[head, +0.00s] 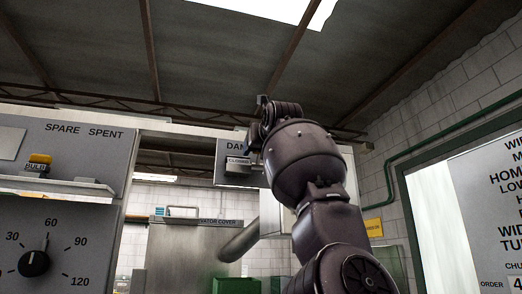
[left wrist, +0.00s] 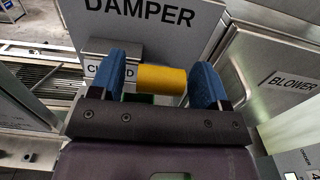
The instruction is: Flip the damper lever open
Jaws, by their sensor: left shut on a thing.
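The damper lever's yellow handle (left wrist: 160,79) lies crosswise in the left wrist view, in front of the grey DAMPER panel (left wrist: 185,22). My left gripper (left wrist: 166,82) has its blue fingers at the two ends of the handle and is shut on it. A CLOSED label (left wrist: 98,73) on the panel is partly hidden by a finger. In the head view the damper panel (head: 232,178) hangs in the middle, partly covered by my left gripper (head: 264,118); the handle is hidden there. My right gripper is in neither view.
A grey panel with a dial (head: 34,263) and a shelf (head: 55,184) with a yellow bulb stands at the left. A BLOWER panel (left wrist: 288,80) is close to the right in the left wrist view.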

